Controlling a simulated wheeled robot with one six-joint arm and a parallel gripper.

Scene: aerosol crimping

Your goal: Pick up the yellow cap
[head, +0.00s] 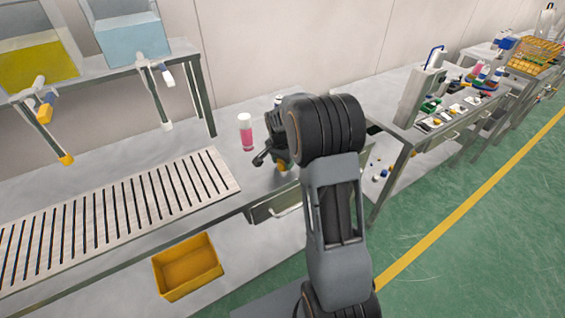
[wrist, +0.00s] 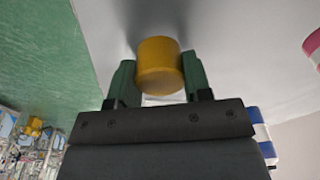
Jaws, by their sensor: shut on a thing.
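The yellow cap (wrist: 160,68) is a short yellow-orange cylinder. In the wrist view it sits between the two green fingertips of my gripper (wrist: 158,80), which are shut on it from both sides. Grey bench top lies behind it; I cannot tell whether the cap touches that surface. In the head view my gripper (head: 272,156) is over the right end of the bench, partly hidden by my own arm. A bit of yellow (head: 281,164) shows at the gripper there.
A pink bottle with a white top (head: 246,132) stands just left of my gripper. A slatted rack (head: 120,207) lies further left. A yellow bin (head: 187,266) is below the bench. Tanks with taps (head: 130,38) stand on a shelf at upper left. Another bench (head: 420,134) is at right.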

